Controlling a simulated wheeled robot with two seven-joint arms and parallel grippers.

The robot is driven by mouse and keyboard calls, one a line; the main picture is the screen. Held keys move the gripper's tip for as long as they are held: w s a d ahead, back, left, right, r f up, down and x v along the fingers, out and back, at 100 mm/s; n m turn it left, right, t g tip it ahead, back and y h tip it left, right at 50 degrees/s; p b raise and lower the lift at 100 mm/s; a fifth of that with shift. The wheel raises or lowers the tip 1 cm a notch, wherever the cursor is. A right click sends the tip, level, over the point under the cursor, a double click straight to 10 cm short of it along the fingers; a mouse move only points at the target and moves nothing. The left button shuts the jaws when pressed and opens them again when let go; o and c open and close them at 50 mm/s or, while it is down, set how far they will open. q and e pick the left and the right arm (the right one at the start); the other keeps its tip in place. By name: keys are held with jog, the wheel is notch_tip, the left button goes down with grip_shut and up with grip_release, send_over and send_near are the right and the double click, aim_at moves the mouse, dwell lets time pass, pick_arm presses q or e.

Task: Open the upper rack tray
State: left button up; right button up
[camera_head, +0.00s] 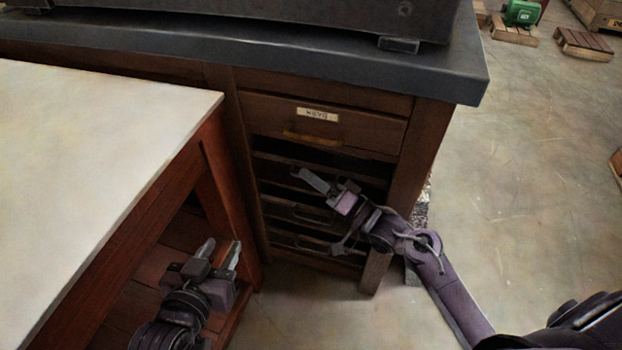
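The wooden cabinet (418,148) has a labelled drawer (350,128) at the top, with a stack of dark rack trays below it. The upper rack tray (274,172) lies just under that drawer and looks pushed in. My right gripper (312,181) reaches in from the right, with its fingers in front of the upper tray. They hide part of the tray front; I cannot tell whether they touch it or how far apart they are. My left gripper (219,254) is low at the left, beside the pale-topped table, with its fingers apart and empty.
The pale-topped table (90,150) stands close at the left, its red-brown side near the cabinet. Lower trays (290,239) sit below the upper one. A dark worktop (300,55) overhangs the cabinet. The floor (540,190) at the right is open.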

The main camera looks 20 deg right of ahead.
jog(key=shift+w+a+r, duration=0.1)
jog(key=shift+w+a, duration=0.1)
jog(key=shift+w, duration=0.05)
pick_arm(q)
jog(key=shift+w+r+t, duration=0.2)
jog(key=shift+r+t, duration=0.1)
jog(key=shift+r, duration=0.25)
pick_arm(e)
grip_shut()
